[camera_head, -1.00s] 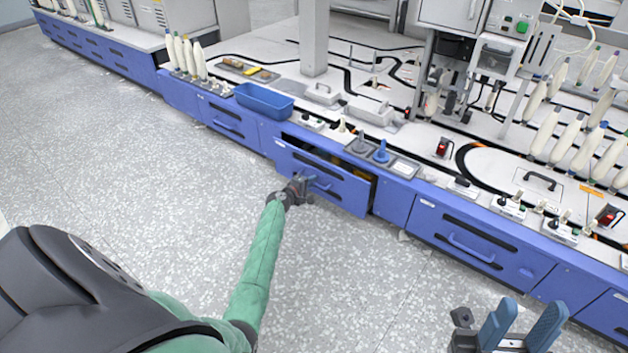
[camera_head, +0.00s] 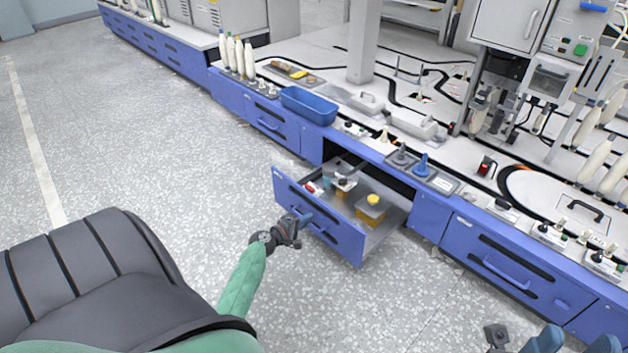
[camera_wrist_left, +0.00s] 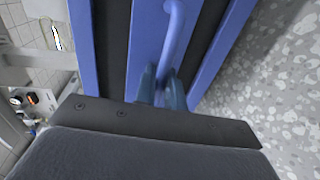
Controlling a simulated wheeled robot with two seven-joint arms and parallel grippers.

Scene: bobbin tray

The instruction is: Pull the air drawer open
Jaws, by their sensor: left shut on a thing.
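The air drawer (camera_head: 330,234) is a blue-fronted drawer, pulled well out of the machine's blue base. Inside it I see a yellow-capped container (camera_head: 371,208) and several small items. My left gripper (camera_head: 301,219) is at the drawer front, shut on its blue handle (camera_head: 322,236). In the left wrist view the handle (camera_wrist_left: 172,40) runs down between the fingertips (camera_wrist_left: 163,88). My right gripper (camera_head: 575,342) shows only partly at the bottom right edge; its blue fingers stand apart with nothing visible between them.
A closed drawer (camera_head: 503,267) lies to the right and another (camera_head: 268,122) to the left. The speckled floor (camera_head: 160,150) in front is clear.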

